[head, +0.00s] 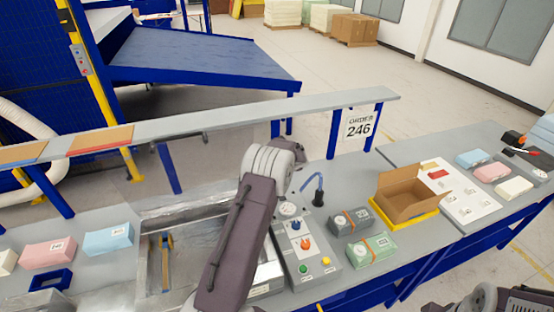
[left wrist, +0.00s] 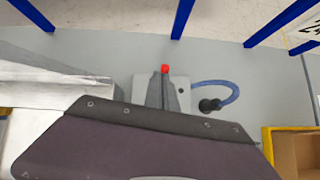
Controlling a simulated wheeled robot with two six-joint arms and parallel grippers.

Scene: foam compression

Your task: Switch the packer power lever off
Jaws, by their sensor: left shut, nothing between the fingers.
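The packer power lever shows as a small red knob (left wrist: 165,69) in the left wrist view, on a light grey box (left wrist: 182,87) at the bench's far side. My left gripper (left wrist: 164,82) is shut and empty, its dark grey fingers over the box and directly in front of the red knob. I cannot tell whether they touch it, and the fingers hide the lever's lower part. My right gripper is not in view.
A blue hose (left wrist: 232,92) curves up right of the lever box. Nearer stands a control panel (head: 317,262) with knobs and buttons. An open cardboard box (head: 404,208), grey pack (head: 350,221) and green pack (head: 371,250) are at right. A raised grey rail (head: 230,124) runs behind.

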